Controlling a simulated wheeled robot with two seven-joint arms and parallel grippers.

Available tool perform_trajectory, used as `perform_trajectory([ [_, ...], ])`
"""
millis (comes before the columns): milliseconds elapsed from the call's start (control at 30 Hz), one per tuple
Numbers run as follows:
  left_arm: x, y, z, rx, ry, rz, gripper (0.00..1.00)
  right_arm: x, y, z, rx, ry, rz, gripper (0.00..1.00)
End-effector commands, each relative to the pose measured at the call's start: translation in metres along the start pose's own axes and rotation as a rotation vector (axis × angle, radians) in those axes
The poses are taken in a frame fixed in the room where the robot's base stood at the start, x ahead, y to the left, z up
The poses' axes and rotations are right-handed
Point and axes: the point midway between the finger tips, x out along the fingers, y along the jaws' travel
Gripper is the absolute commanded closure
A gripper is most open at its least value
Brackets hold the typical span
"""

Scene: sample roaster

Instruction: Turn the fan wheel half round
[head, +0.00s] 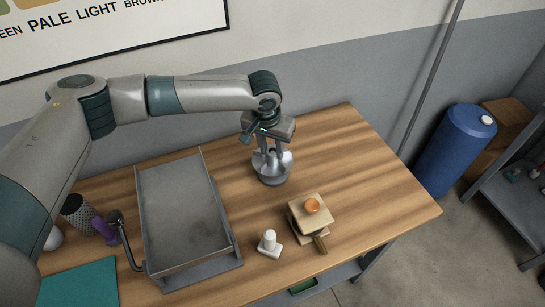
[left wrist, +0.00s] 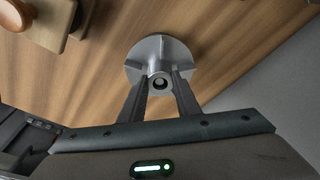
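The fan wheel (head: 272,168) is a grey metal wheel with upright vanes on a round base, standing on the wooden table. In the left wrist view the fan wheel (left wrist: 160,47) shows its vanes spread round a dark-centred hub. My left gripper (head: 271,150) points down over it from above. In the left wrist view its two fingers (left wrist: 161,80) are apart, one on each side of the hub. I cannot tell whether they touch it. The fingers partly hide the near side of the wheel. My right gripper is not in view.
A grey metal tray (head: 185,215) stands left of the wheel. A wooden block with an orange knob (head: 312,205) and a small white piece (head: 269,241) are in front. A purple-handled item (head: 103,228) and teal mat (head: 80,284) lie left. The table's right part is clear.

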Motion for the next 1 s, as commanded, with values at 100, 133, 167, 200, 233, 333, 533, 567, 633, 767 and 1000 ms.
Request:
perform_trajectory([
  [100, 0.0001, 0.0000, 0.0001, 0.000, 0.000, 0.000, 0.88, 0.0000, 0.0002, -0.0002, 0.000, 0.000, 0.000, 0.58],
  [133, 0.0001, 0.0000, 0.0001, 0.000, 0.000, 0.000, 0.88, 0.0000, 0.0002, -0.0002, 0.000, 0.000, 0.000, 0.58],
  [167, 0.0001, 0.0000, 0.0001, 0.000, 0.000, 0.000, 0.88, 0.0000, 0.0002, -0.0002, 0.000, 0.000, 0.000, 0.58],
  [200, 0.0001, 0.0000, 0.0001, 0.000, 0.000, 0.000, 0.88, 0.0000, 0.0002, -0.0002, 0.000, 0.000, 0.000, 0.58],
  [233, 0.0001, 0.0000, 0.0002, 0.000, 0.000, 0.000, 0.88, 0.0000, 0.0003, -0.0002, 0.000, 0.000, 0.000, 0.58],
  [333, 0.0001, 0.0000, 0.0002, 0.000, 0.000, 0.000, 0.88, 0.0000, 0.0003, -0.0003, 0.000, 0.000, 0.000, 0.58],
  [533, 0.0003, 0.0000, 0.0003, 0.000, -0.001, 0.000, 0.88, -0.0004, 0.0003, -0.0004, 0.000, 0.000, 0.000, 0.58],
  [567, 0.0004, 0.0000, 0.0003, 0.000, -0.001, 0.000, 0.88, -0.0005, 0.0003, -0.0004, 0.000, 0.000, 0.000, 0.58],
  [633, 0.0008, 0.0000, 0.0004, 0.000, -0.001, 0.000, 0.88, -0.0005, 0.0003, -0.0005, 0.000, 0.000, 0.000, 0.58],
  [767, 0.0013, 0.0006, 0.0009, -0.023, -0.002, -0.004, 0.88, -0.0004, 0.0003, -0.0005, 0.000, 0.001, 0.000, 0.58],
  [1000, 0.0020, 0.0036, 0.0013, -0.227, -0.004, -0.043, 0.88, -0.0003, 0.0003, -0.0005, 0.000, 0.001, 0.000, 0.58],
])
